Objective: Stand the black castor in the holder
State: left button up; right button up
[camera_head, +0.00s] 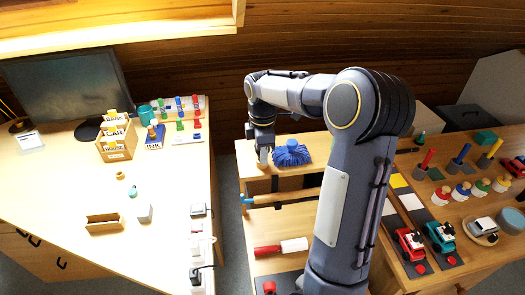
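I cannot pick out a black castor for certain in the head view. The holder is not clear either; a small open wooden tray (103,222) lies on the left desk, but I cannot tell whether it is the holder. My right gripper (263,158) points down over the back left of the small middle table, just left of a blue tufted thing (292,153). Its fingers are too small to show whether they are open or shut. My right arm hides part of the middle and right tables. My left gripper is not in view.
Toy trucks and pegs crowd the right table. A gap separates the left desk from the middle table.

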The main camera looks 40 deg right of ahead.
jog(key=o, duration=0.5)
notch_tip(320, 180, up, 8)
jog(key=shift+f, duration=0.1)
dwell(0.7)
jog(key=s+a+f+m+t+y, duration=0.1)
jog(key=s+a+m+t, duration=0.1)
jog(key=s+a+m, duration=0.2)
jog(key=s+a+f+m+t+y, duration=0.1)
jog(key=s+a+f+m, duration=0.1)
jog(key=s+a+m, duration=0.3)
jog(key=s+a+f+m+t+y, duration=0.1)
jog(key=s+a+f+m+t, duration=0.1)
jog(key=s+a+m, duration=0.3)
jog(key=shift+s+a+t+y, duration=0.15)
jog(key=shift+s+a, duration=0.55)
jog(key=shift+s, duration=0.7)
jog(key=shift+s+a+t+y, duration=0.1)
jog(key=shift+s+a, duration=0.6)
jog(key=shift+s, duration=0.7)
jog(key=shift+s+a+t+y, duration=0.15)
jog(key=shift+s+a, duration=0.55)
jog(key=shift+s, duration=0.7)
